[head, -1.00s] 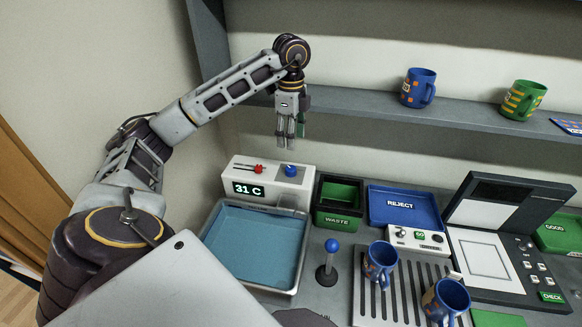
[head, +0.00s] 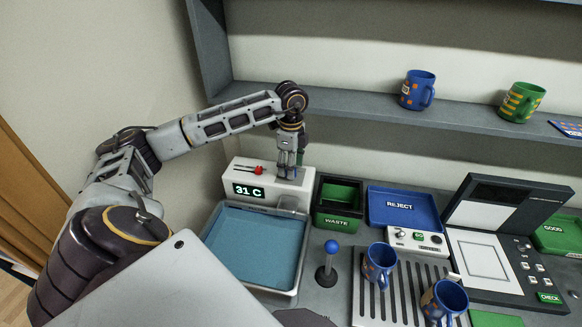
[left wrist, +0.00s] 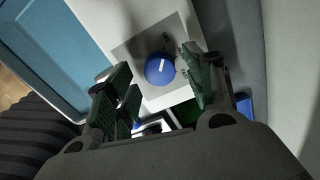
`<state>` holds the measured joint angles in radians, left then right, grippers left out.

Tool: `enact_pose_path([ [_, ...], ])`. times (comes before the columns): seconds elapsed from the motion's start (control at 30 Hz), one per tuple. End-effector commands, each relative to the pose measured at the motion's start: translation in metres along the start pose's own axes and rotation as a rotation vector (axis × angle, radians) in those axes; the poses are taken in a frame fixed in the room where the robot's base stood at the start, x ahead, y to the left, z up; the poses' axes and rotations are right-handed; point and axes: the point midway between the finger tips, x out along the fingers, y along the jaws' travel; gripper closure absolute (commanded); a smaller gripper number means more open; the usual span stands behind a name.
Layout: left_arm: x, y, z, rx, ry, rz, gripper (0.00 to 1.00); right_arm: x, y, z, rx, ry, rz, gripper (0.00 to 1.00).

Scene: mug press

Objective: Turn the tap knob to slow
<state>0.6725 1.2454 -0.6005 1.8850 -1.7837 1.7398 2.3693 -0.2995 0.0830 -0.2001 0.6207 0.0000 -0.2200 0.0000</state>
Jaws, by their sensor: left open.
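The tap knob (left wrist: 160,69) is a round blue dial with a white pointer line, set on a grey plate on the white tap unit (head: 245,176). In the left wrist view it sits between and just beyond the open fingers of my left gripper (left wrist: 160,90); I cannot tell whether they touch it. My right gripper is not in view.
A red slider (head: 258,170) and a 31 C display (head: 248,190) are on the same unit. A blue-water basin (head: 213,226) stands in front, a green waste bin (head: 337,228) to the right. A blue-topped lever (head: 332,247) and mugs stand nearer. A shelf (head: 370,106) runs behind.

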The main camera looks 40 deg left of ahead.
Motion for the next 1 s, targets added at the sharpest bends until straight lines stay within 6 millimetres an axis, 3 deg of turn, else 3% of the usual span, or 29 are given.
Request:
enact_pose_path([
  [0.2, 0.013, 0.000, 0.000, 0.000, 0.000, 0.001, 0.47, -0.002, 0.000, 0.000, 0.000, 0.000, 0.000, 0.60],
  [0.53, 0.014, 0.000, 0.000, 0.000, 0.000, 0.000, 0.47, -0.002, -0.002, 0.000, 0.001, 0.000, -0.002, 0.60],
  [0.9, 0.014, 0.000, 0.000, 0.000, 0.000, -0.001, 0.93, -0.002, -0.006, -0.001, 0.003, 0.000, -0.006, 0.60],
  [1.0, 0.014, 0.000, 0.000, 0.001, 0.000, -0.001, 0.93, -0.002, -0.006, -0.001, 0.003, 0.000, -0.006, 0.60],
])
